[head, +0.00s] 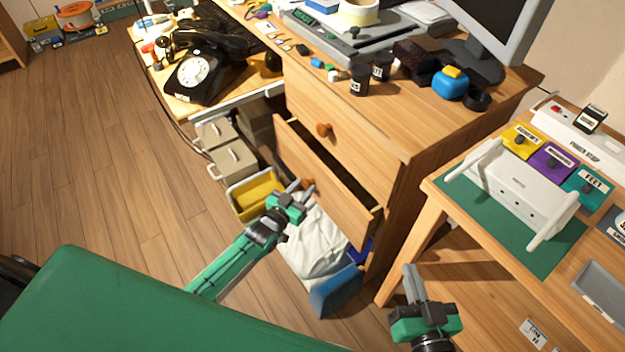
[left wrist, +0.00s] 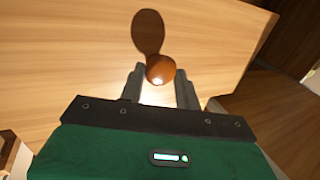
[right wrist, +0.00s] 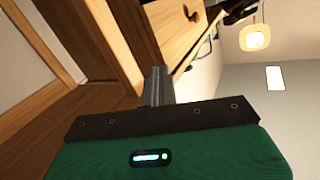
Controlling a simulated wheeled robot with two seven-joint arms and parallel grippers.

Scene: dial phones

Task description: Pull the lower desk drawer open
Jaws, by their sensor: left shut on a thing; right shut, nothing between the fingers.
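The lower desk drawer (head: 345,212) is pulled partly out, with a dark gap showing along its top edge. Its round orange-brown knob (head: 307,184) sits on the wooden front. My left gripper (head: 304,193) is at this knob. In the left wrist view the knob (left wrist: 160,69) is between the fingertips of my left gripper (left wrist: 160,82), shut on it, before the drawer front (left wrist: 215,45). My right gripper (head: 410,273) is shut and empty, apart from the drawer, near the side table; its fingers also show in the right wrist view (right wrist: 158,75).
The upper drawer (head: 350,130) is closed, with its own knob (head: 324,130). Below the open drawer are a yellow bin (head: 258,190), white cloth (head: 310,240) and a blue object (head: 337,290). A side table (head: 430,215) stands at the right. Floor at left is clear.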

